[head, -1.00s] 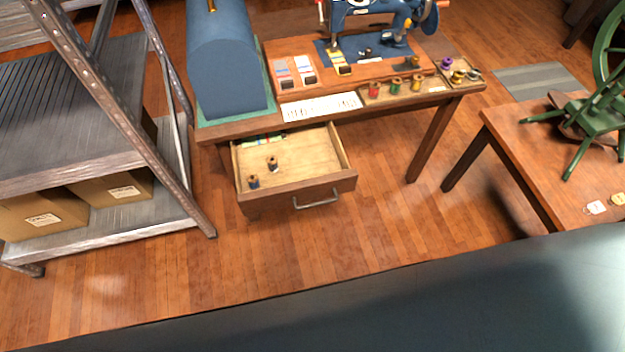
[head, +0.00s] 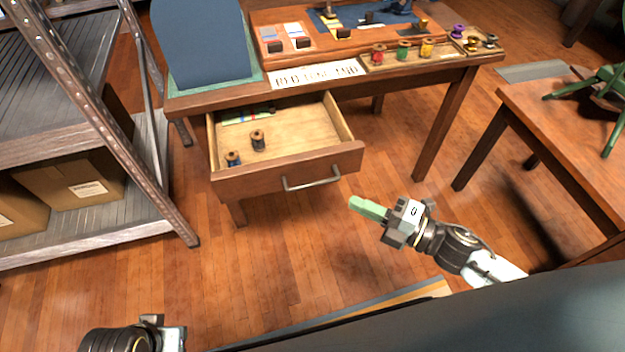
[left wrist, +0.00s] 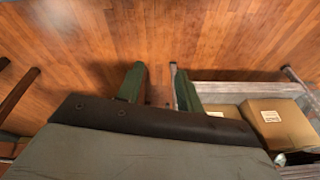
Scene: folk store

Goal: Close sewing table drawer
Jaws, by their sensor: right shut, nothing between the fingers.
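The sewing table drawer (head: 290,178) is pulled out below the tabletop in the head view. It has a wooden front and a metal bar handle (head: 312,184). Inside lie two thread spools (head: 257,139) and some coloured items at the back. My right gripper (head: 356,204) has pale green fingers, pressed together and empty. It is in front of the drawer, to the right of and lower than the handle in the picture, apart from it. My left gripper shows in the left wrist view (left wrist: 158,85), its dark green fingers apart with only floor between them.
The sewing table (head: 235,93) carries a blue case (head: 200,45) and a tray of spools. A metal shelf (head: 150,150) with cardboard boxes (head: 75,185) stands at the left. Another wooden table (head: 560,125) stands at the right. The floor before the drawer is clear.

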